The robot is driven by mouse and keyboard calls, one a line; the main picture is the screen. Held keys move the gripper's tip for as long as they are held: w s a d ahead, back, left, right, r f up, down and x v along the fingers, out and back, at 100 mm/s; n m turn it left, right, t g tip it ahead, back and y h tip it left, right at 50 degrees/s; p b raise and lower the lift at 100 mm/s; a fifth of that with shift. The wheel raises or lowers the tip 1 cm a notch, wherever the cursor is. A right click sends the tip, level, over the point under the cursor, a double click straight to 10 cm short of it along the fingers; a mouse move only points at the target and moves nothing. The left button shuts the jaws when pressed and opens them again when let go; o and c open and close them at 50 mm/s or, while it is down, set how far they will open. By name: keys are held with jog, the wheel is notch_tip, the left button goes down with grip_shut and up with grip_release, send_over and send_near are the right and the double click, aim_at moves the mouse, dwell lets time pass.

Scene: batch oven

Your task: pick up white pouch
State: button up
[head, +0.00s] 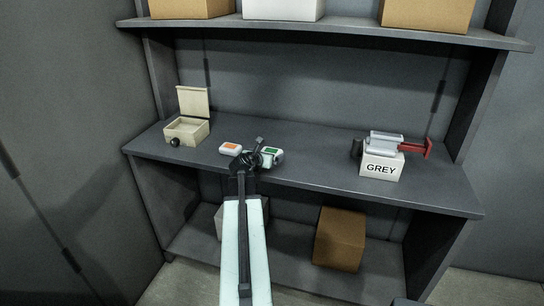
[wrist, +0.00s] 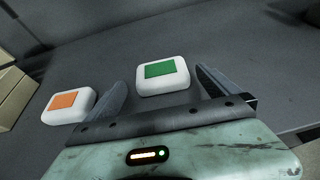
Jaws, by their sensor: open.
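Two white, rounded pouches lie on the middle shelf. One has an orange patch (head: 230,149) and also shows at the left of the wrist view (wrist: 68,105). The other has a green patch (head: 275,153) and sits near the centre of the wrist view (wrist: 163,76). My gripper (head: 262,150) is open over the shelf. In the wrist view, its fingers (wrist: 160,82) stand either side of the green-patched pouch, with the left finger between the two pouches. The gripper partly hides the green-patched pouch in the head view. No grip on either pouch shows.
An open cream box (head: 187,131) with a raised lid stands at the shelf's left. Boxes stand on the shelves above and below. The shelf between is clear.

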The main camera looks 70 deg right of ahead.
aim_at(271, 151)
jog(key=b+x, duration=0.1)
jog(key=x, duration=0.3)
jog(key=shift+d+f, duration=0.25)
jog(key=shift+d, duration=0.05)
jog(key=shift+a, duration=0.1)
jog(key=c, duration=1.3)
jog(key=shift+r, duration=0.1)
notch_tip(271, 151, up, 10)
jog(key=p, duration=1)
jog(key=shift+s+r, duration=0.1)
jog(key=shift+r, duration=0.05)
